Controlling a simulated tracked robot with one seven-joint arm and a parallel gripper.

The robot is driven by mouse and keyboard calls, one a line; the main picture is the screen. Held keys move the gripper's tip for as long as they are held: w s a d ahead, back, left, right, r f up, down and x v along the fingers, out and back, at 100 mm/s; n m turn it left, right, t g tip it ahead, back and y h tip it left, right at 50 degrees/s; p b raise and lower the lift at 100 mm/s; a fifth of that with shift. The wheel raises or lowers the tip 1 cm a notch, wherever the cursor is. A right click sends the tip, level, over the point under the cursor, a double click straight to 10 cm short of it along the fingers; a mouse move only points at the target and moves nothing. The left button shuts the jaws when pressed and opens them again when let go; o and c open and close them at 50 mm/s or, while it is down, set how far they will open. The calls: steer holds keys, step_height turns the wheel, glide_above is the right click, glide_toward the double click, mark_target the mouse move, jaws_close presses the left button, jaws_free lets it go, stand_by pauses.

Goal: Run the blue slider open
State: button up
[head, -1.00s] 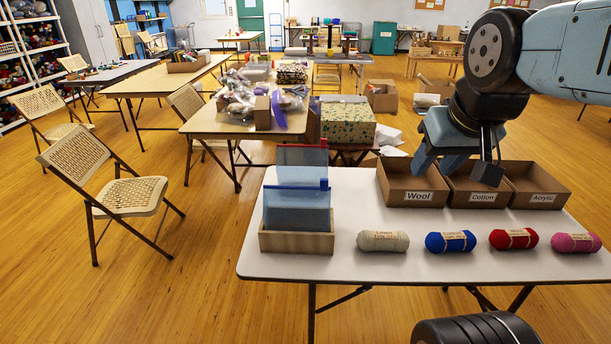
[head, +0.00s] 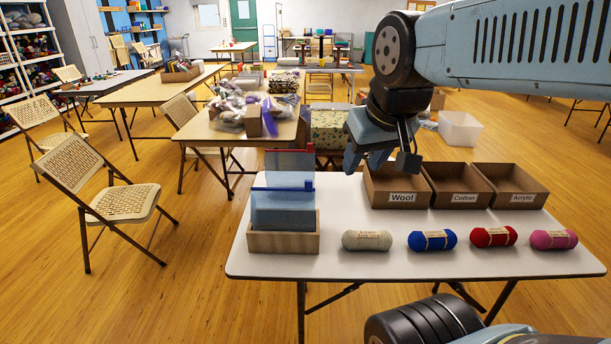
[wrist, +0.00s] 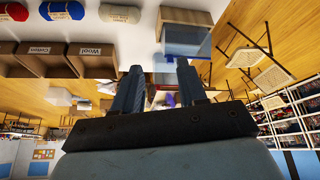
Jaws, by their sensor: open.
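A clear bluish zip bag (head: 283,209) stands upright in a pale wooden holder (head: 283,243) at the table's left end. Its blue slider (head: 308,186) sits at the right end of the blue strip along its top. A second bag (head: 283,162) with a red slider (head: 310,148) stands behind it. My gripper (head: 362,164) is open and empty, apart from the bags, to the right of them and above the Wool box. In the wrist view my gripper (wrist: 159,66) has both fingers spread, with the bags (wrist: 186,36) beyond them; the slider there is hard to make out.
Cardboard boxes labelled Wool (head: 398,199), Cotton (head: 461,198) and Acrylic (head: 520,198) stand along the table's back edge. Beige (head: 367,240), blue (head: 432,240), red (head: 494,237) and pink (head: 554,239) yarn skeins lie in front. Bare tabletop (head: 340,205) lies between holder and boxes.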

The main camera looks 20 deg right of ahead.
steer(key=w+a+n, duration=0.2)
steer(key=w, duration=0.1)
steer(key=n+g, duration=0.6)
steer(key=n, duration=0.6)
glide_above(309, 181)
step_height(309, 181, down, 7)
step_height(309, 181, down, 13)
steer(key=shift+r, duration=0.1)
steer(key=shift+c, duration=0.4)
jaws_close()
